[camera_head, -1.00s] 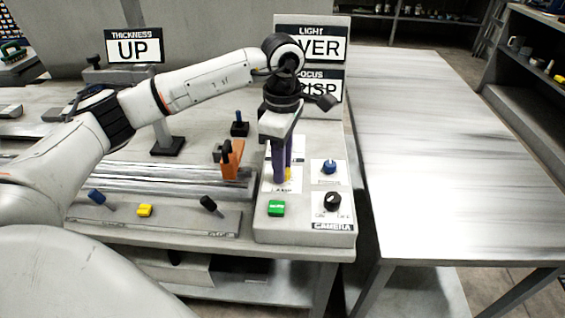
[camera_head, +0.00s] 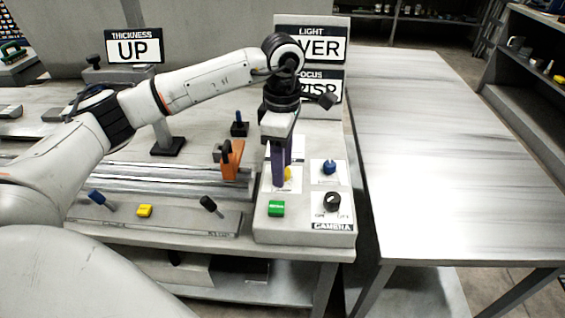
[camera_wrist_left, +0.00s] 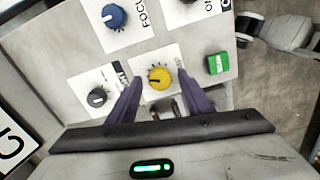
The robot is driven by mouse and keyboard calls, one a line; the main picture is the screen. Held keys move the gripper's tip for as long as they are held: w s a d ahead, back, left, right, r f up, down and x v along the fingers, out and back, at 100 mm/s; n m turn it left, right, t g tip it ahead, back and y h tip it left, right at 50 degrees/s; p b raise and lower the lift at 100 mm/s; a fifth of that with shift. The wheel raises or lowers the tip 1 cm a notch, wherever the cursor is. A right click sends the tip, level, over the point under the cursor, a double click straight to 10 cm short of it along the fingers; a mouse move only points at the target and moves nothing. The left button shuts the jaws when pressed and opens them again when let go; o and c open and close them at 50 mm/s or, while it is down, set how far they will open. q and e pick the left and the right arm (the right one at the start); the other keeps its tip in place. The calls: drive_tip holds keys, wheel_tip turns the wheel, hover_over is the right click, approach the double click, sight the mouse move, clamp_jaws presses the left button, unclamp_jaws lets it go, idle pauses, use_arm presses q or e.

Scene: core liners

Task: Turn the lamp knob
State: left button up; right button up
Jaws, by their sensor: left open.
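The yellow knob (camera_head: 288,174) is on a white card on the camera panel (camera_head: 262,232) and is partly hidden behind my left gripper (camera_head: 279,185). In the left wrist view the yellow knob (camera_wrist_left: 160,77) shows clearly. The purple fingers of my left gripper (camera_wrist_left: 159,80) are open and point down at the panel, one on each side of the knob in that view. I cannot tell whether the tips reach down around it or touch it. The lamp label on its card is only partly readable. My right gripper is not in view.
Near the yellow knob are a blue knob (camera_head: 330,167), a black knob (camera_head: 333,201) and a green button (camera_head: 276,208). A grey knob (camera_wrist_left: 97,97) shows in the left wrist view. The light sign (camera_head: 327,43) reads "VER", its start hidden. The right table (camera_head: 450,160) is bare.

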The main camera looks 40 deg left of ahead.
use_arm(q)
wheel_tip(320, 180, up, 10)
drive_tip(key=shift+r, duration=0.2)
idle(0.3)
idle(0.4)
